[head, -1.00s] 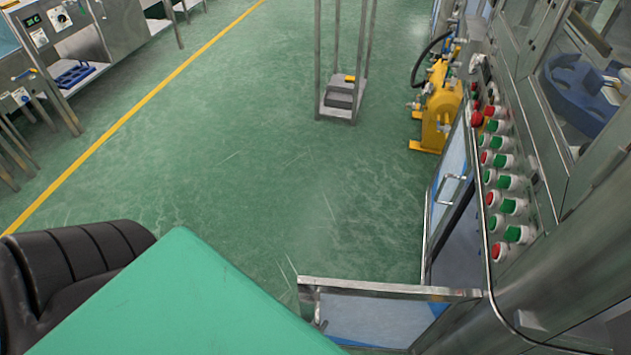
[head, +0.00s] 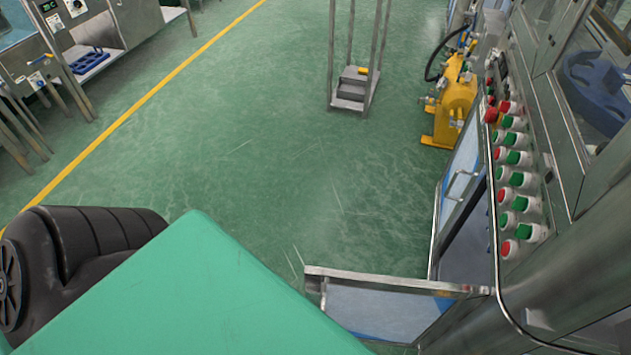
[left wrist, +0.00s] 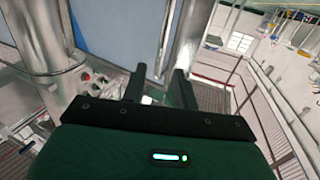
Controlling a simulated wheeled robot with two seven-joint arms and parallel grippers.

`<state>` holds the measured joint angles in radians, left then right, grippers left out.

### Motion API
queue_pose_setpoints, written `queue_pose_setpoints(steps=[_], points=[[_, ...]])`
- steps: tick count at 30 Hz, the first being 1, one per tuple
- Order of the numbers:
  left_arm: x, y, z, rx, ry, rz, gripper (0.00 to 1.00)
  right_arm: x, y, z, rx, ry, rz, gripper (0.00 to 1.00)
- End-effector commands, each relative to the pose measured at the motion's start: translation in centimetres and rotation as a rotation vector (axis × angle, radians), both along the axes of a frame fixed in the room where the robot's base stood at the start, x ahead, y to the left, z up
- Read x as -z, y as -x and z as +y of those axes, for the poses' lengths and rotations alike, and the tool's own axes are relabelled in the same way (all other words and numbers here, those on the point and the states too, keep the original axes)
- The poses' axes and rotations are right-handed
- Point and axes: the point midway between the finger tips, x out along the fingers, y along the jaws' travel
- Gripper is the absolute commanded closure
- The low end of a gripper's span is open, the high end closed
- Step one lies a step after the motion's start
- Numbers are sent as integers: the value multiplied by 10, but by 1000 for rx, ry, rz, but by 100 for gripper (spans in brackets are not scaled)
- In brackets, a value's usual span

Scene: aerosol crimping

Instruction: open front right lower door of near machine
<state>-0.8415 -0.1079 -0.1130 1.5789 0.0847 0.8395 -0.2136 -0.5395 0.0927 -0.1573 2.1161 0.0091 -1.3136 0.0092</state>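The near machine (head: 575,215) stands at the right in the head view. A metal-framed lower door with a handle (head: 461,185) stands swung out from its front. A second lower door (head: 390,311), with a metal top edge and blue-white panel, juts left across the bottom; its lower part is cut off. In the left wrist view my left gripper (left wrist: 159,88) has its dark fingers apart. My right gripper is in neither view.
A control panel (head: 516,180) with red and green buttons runs along the machine. A yellow pump (head: 454,107) stands beyond the doors, and a metal stand (head: 353,93) is on the floor. The green floor (head: 260,150) left of the doors is clear.

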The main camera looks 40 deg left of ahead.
Motion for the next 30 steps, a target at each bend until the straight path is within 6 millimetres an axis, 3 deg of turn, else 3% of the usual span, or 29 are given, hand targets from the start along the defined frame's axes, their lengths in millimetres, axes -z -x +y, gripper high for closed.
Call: queue_pose_setpoints(steps=[3,9,30], points=[[1,24,-2,1,-1,3,70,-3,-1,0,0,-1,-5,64],[0,47,-3,1,-1,0,70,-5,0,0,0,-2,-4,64],[0,51,-4,1,-1,0,70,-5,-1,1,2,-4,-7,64]])
